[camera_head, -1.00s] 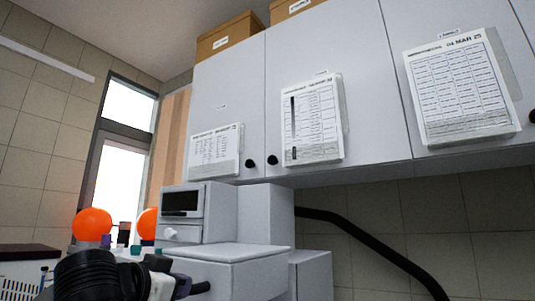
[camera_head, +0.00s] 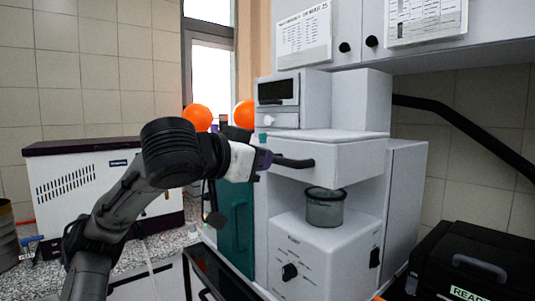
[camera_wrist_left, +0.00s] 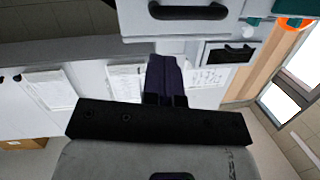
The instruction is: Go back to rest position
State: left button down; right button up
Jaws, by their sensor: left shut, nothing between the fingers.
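My left arm (camera_head: 125,200) comes in from the lower left of the head view and bends towards the sieve shaker (camera_head: 325,195). My left gripper (camera_head: 268,159) is beside the shaker's black handle (camera_head: 294,162) in that view. In the left wrist view the dark fingers (camera_wrist_left: 163,62) of my left gripper are shut together with nothing between them. The handle also shows there at the top (camera_wrist_left: 188,11), with a gap from the fingertips in the picture. A grey sieve pan (camera_head: 325,207) sits in the shaker's opening. My right gripper is not in view.
A white vented box (camera_head: 95,195) stands at the left on the bench. Orange balls (camera_head: 198,117) and a teal container (camera_head: 236,225) are behind and beside my left wrist. A black case (camera_head: 465,262) is at the lower right. Wall cabinets (camera_head: 490,20) hang above.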

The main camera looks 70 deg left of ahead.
pick_arm(q)
jog(key=shift+v, duration=0.8)
jog(key=shift+w, duration=0.1)
